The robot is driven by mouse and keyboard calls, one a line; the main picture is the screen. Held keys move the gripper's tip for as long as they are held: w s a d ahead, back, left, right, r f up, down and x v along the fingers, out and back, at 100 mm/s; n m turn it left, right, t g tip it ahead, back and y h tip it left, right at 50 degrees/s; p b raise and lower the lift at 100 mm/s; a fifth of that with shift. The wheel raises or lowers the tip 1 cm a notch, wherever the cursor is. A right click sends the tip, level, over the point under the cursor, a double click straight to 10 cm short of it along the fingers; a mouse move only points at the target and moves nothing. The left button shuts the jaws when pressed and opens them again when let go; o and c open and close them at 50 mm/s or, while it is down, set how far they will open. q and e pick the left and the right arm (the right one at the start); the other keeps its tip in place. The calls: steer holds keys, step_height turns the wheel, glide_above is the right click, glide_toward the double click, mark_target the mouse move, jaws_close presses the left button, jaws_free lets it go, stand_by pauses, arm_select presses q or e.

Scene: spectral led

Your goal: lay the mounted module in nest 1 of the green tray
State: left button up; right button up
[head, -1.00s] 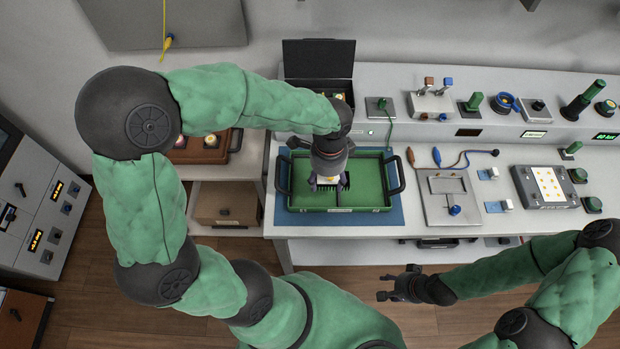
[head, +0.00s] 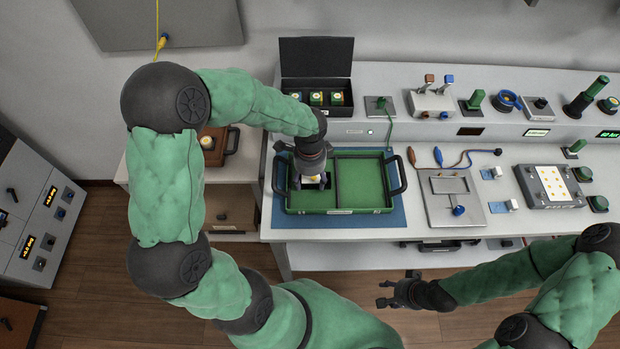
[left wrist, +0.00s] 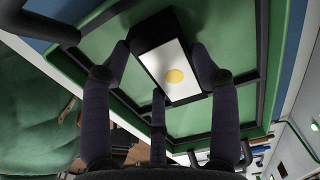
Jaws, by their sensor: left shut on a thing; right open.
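The green tray (head: 365,210) lies on a blue mat at the left of the bench, and a dark divider splits it into left and right compartments. My left gripper (head: 312,183) points down over the left compartment. In the left wrist view its fingers (left wrist: 163,60) are shut on the mounted module (left wrist: 158,62), a dark block with a white face and a yellow dot. The module appears slightly turned relative to the tray walls. I cannot tell whether it touches the tray floor. My right gripper (head: 386,292) is open and empty in front of the bench.
An open black box (head: 316,110) with several modules stands behind the tray. A grey fixture (head: 454,200) and a panel with a dotted white face (head: 553,186) lie to the right. Tray handles (head: 398,174) stick out at both sides. The right compartment (head: 362,180) is empty.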

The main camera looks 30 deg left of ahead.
mark_target(310, 181)
arm_select(q)
steer(key=o, duration=1.3)
step_height(310, 181, up, 12)
steer(key=p, duration=0.3)
steer(key=shift+r, duration=0.1)
